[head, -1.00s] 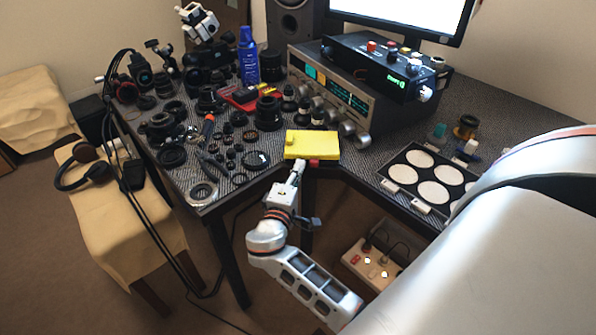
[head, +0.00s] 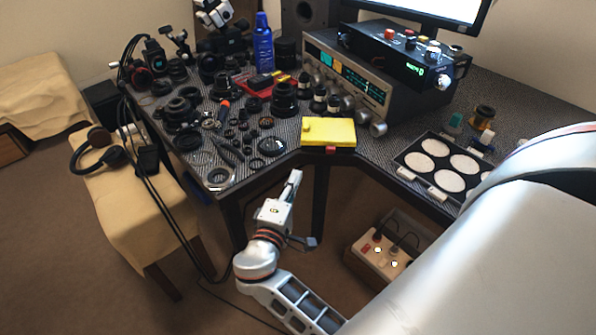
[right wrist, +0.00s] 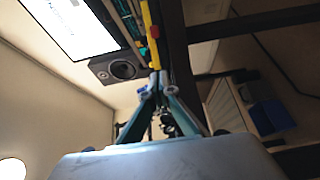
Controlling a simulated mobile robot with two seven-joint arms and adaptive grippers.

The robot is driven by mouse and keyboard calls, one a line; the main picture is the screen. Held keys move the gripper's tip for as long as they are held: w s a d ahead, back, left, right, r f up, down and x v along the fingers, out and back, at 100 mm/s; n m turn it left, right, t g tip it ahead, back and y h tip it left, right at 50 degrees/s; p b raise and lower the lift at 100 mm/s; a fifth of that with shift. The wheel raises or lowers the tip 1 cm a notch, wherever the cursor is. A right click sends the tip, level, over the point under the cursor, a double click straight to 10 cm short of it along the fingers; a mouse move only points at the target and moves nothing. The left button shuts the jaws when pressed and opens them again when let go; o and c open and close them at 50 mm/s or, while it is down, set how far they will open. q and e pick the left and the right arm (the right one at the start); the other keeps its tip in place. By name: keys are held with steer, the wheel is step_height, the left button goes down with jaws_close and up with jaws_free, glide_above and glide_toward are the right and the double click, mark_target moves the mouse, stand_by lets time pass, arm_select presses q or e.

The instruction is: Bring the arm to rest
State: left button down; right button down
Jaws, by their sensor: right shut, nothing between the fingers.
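My right gripper (head: 295,181) is in front of the desk's inner edge in the head view, over the open floor. It is shut and empty, its fingers pointing up towards the desk. In the right wrist view its closed fingertips (right wrist: 157,82) meet at the middle of the picture, apart from the desk. The left gripper is not in view.
A yellow box (head: 328,132) lies at the desk edge just beyond the gripper. Camera parts and a blue bottle (head: 262,48) crowd the left desk. A tray of white discs (head: 440,165) lies right. A draped bench (head: 150,215) stands left.

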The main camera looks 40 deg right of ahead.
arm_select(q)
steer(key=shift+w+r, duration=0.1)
arm_select(e)
steer(key=shift+a, duration=0.1)
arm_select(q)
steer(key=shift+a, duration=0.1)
